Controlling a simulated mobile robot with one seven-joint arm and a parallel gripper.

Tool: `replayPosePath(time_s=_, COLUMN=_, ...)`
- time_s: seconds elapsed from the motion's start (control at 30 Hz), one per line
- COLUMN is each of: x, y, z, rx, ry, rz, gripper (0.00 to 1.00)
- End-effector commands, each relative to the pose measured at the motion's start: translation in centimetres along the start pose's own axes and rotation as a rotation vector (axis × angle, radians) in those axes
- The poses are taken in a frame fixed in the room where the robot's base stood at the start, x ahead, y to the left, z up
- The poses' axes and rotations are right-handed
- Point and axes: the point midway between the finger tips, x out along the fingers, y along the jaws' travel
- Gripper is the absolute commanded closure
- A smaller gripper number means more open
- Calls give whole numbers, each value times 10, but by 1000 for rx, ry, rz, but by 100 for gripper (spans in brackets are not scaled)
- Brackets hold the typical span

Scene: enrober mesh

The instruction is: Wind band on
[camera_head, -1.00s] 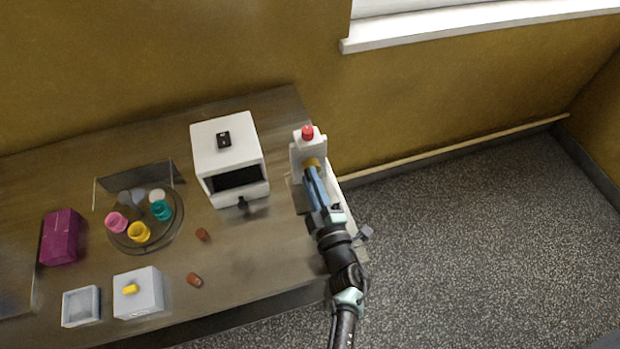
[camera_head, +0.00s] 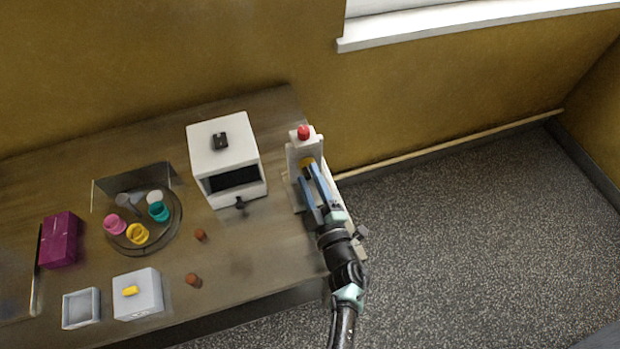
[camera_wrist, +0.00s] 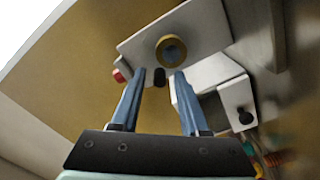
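A white machine (camera_head: 291,160) with an upright panel stands at the right end of the table, with a red button (camera_head: 303,132) on top. A gold round knob (camera_head: 306,161) sits on its panel; in the wrist view the knob (camera_wrist: 171,50) shows as a gold ring with a grey centre. A small black part (camera_wrist: 159,77) shows below it. My gripper (camera_wrist: 159,73) is open, its two blue fingers apart and empty, pointing at the panel just short of the knob. In the head view my gripper (camera_head: 307,174) and arm hide much of the machine's lower part. I cannot make out a band.
A white box with a dark opening (camera_head: 224,145) stands close left of the machine. Further left are a round tray (camera_head: 170,228) with coloured cups, a purple box (camera_head: 58,240), a grey box (camera_head: 150,300) and a shallow tray (camera_head: 67,318). Open floor lies right.

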Motion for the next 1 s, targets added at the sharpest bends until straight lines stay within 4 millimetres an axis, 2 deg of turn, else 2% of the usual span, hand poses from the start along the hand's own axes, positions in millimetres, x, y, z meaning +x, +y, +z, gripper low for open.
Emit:
replayPosePath(time_s=0.3, x=-1, y=0, z=0, rx=-1, ry=0, rz=0, gripper=50)
replayPosePath(time_s=0.47, x=-15, y=0, z=0, rx=-1, ry=-1, rz=1, gripper=50)
replayPosePath(time_s=0.8, x=-86, y=-2, z=1, rx=-1, ry=-2, rz=-1, gripper=50)
replayPosePath(time_s=1.0, x=-118, y=-2, z=1, rx=-1, ry=-1, rz=-1, gripper=50)
